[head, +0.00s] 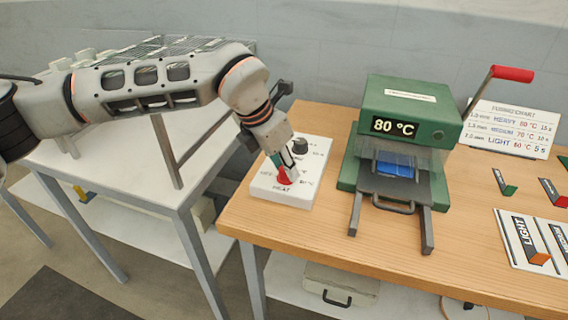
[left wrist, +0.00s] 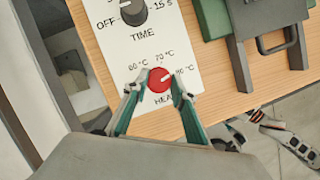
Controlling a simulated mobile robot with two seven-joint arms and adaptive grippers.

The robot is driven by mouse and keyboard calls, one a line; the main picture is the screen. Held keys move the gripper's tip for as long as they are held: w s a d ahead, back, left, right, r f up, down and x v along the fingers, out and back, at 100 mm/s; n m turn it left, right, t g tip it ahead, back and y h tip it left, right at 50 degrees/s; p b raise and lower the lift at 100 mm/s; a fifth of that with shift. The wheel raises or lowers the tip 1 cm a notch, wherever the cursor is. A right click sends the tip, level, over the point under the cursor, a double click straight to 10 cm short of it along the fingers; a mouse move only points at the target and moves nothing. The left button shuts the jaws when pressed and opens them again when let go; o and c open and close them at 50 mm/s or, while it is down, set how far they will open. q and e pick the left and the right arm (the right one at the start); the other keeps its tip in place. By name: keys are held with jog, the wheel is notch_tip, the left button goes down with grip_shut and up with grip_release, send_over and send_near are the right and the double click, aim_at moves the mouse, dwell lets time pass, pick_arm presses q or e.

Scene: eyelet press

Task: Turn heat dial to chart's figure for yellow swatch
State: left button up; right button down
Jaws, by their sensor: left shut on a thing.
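The red heat dial (left wrist: 160,80) sits on the white control box (head: 311,185), marked 60 °C, 70 °C and a partly hidden figure on the right. Its white mark points right, toward that figure. My left gripper (left wrist: 158,90) is shut on the dial, one finger on each side. The press (head: 410,100) display reads 80 °C. The fusing chart (head: 513,128) lists HEAVY, MEDIUM and LIGHT rows; MEDIUM reads 70 °C, other figures are small. I make out no yellow swatch; a blue piece (head: 394,169) lies in the press. My right gripper seems to show, small, in the left wrist view (left wrist: 228,137).
The black time dial (head: 300,146) is behind the heat dial on the same box. Green (head: 505,186) and red (head: 552,192) ended pieces and a LIGHT-labelled board (head: 515,258) lie at right. Wood before the box is clear.

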pick_arm(q)
jog(key=n+t, duration=0.1)
jog(key=n, duration=0.1)
jog(key=shift+d+n+y, duration=0.15)
jog(key=shift+n+y, duration=0.25)
jog(key=n+y, duration=0.1)
jog(key=n, duration=0.2)
jog(key=shift+s+t, duration=0.1)
jog(key=shift+t, duration=0.2)
jog(key=shift+d+n+y+b, duration=0.1)
jog(key=shift+n+y+b, duration=0.35)
jog(key=shift+n, duration=1.05)
jog(key=shift+y, duration=0.25)
jog(key=o, duration=1.1)
jog(key=shift+r, duration=0.1)
jog(key=v, duration=1.1)
jog(key=shift+s+r, duration=0.25)
jog(key=shift+r, duration=0.1)
